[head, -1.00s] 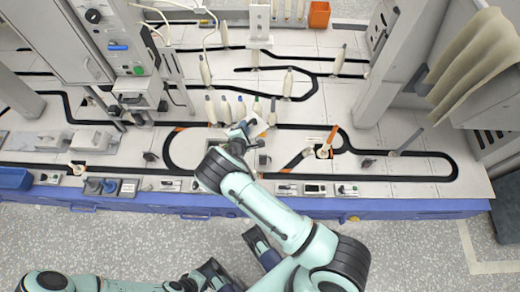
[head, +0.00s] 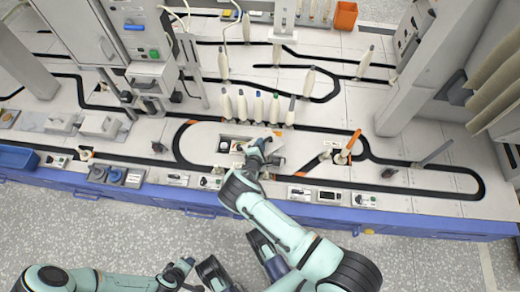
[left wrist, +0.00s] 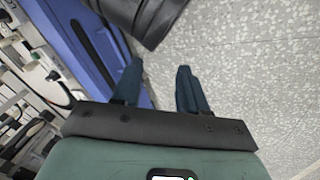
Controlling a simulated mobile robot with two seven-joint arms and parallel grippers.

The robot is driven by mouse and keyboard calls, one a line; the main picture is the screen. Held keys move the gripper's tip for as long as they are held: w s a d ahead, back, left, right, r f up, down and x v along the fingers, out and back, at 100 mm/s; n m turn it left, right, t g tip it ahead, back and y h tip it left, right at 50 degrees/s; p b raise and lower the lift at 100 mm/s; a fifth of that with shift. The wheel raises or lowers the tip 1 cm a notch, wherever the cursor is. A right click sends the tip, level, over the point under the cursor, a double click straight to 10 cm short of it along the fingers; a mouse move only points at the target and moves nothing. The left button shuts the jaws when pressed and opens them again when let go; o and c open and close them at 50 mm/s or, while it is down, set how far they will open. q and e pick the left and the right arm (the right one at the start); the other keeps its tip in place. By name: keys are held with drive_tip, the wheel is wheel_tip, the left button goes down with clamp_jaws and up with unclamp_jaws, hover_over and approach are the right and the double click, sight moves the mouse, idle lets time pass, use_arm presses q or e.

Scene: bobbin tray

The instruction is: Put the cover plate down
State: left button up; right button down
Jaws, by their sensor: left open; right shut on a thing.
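My right gripper (head: 262,150) is over the middle of the worktop, inside the black track loop. It is shut on the cover plate (head: 277,160), a thin pale plate that shows only in part beside the fingers. The gripper and wrist hide the rest, and I cannot tell whether the plate touches the worktop. Just left of the gripper is a recess (head: 234,145) with dark round parts inside. My left gripper (head: 184,270) is low in front of the bench, empty. In the left wrist view its two fingers (left wrist: 160,88) are apart over the floor.
Several pale bobbins (head: 259,106) stand in a row behind the right gripper. Small control boxes (head: 328,196) line the front edge above the blue bench front (head: 300,210). An orange bin (head: 345,15) stands at the back.

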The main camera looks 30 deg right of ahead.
wheel_tip(320, 180, down, 4)
drive_tip(key=shift+r+b, duration=0.2)
drive_tip(key=shift+b, duration=0.5)
use_arm(q)
drive_tip(key=shift+w+a+f, duration=0.15)
drive_tip(key=shift+a+f, duration=0.15)
drive_tip(key=shift+f, duration=0.3)
drive_tip(key=shift+w+a+f, duration=0.15)
drive_tip(key=shift+a+f, duration=0.1)
drive_tip(key=shift+f, duration=0.3)
use_arm(e)
drive_tip(key=shift+r, duration=0.1)
drive_tip(key=c, duration=1.4)
unclamp_jaws()
drive_tip(key=shift+c, duration=0.2)
use_arm(q)
drive_tip(key=shift+s, duration=0.1)
use_arm(e)
drive_tip(key=o, duration=0.4)
